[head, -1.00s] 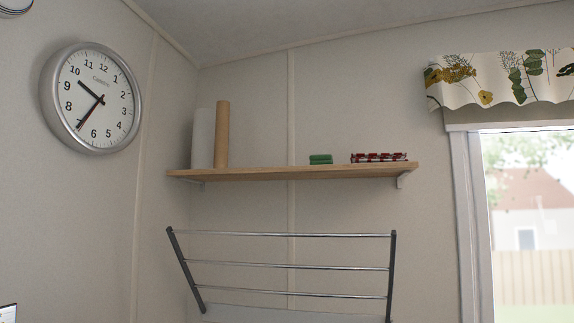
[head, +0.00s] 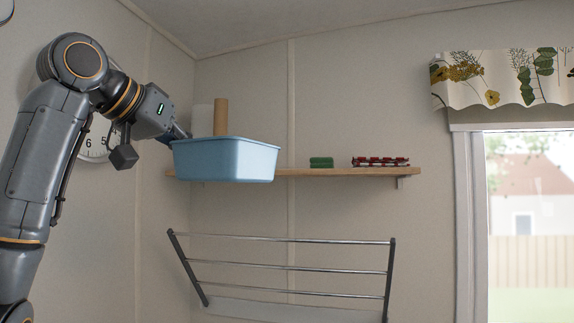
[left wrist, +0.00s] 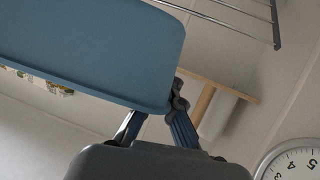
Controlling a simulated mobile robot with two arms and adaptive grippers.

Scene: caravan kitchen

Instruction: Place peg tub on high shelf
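The peg tub, a light-blue open-topped plastic tub (head: 225,162), hangs in the air at about shelf height, roughly level. In the head view it covers the left part of the high shelf, a narrow wooden board (head: 340,172). My left gripper (head: 181,137) is shut on the tub's left rim. The tub's blue wall also fills the upper left of the left wrist view (left wrist: 95,50), with the fingers (left wrist: 155,118) at its edge. The tub's contents are hidden. I cannot tell its exact gap to the shelf. My right gripper is not in view.
On the shelf's left stand a brown tube (head: 221,117) and a white roll (head: 203,118), partly hidden by the tub. A green block (head: 321,162) and a red toy train (head: 380,161) sit on its right half. A wall drying rack (head: 290,265) is below.

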